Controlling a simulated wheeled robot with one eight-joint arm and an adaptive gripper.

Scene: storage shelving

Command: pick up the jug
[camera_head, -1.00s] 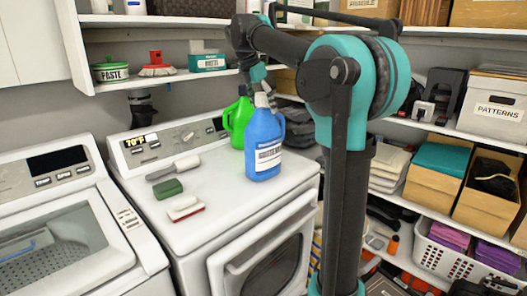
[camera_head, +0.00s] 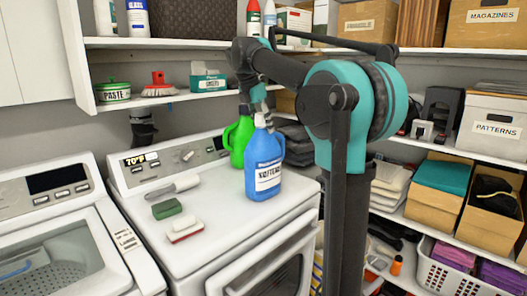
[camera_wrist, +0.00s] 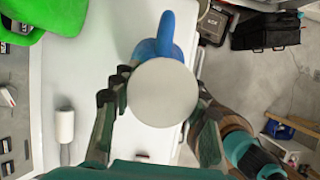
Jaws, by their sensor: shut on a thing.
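A blue jug (camera_head: 264,172) with a white label and a white cap stands upright on the white machine's top in the head view. My gripper (camera_head: 260,106) is above it, shut on its cap end. In the wrist view, my gripper (camera_wrist: 160,100) has a finger on each side of the round white cap, and the blue jug (camera_wrist: 166,38) shows beyond it. The jug's base looks to be on or very near the machine top; I cannot tell a gap. A green jug (camera_head: 237,142) stands just behind and to the left, partly hidden.
The white machine (camera_head: 215,225) also carries a green sponge (camera_head: 167,209), a red-and-white brush (camera_head: 185,228) and a grey-handled tool (camera_head: 173,187). A shelf (camera_head: 165,98) with tubs runs behind. Shelves with boxes (camera_head: 435,190) stand right.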

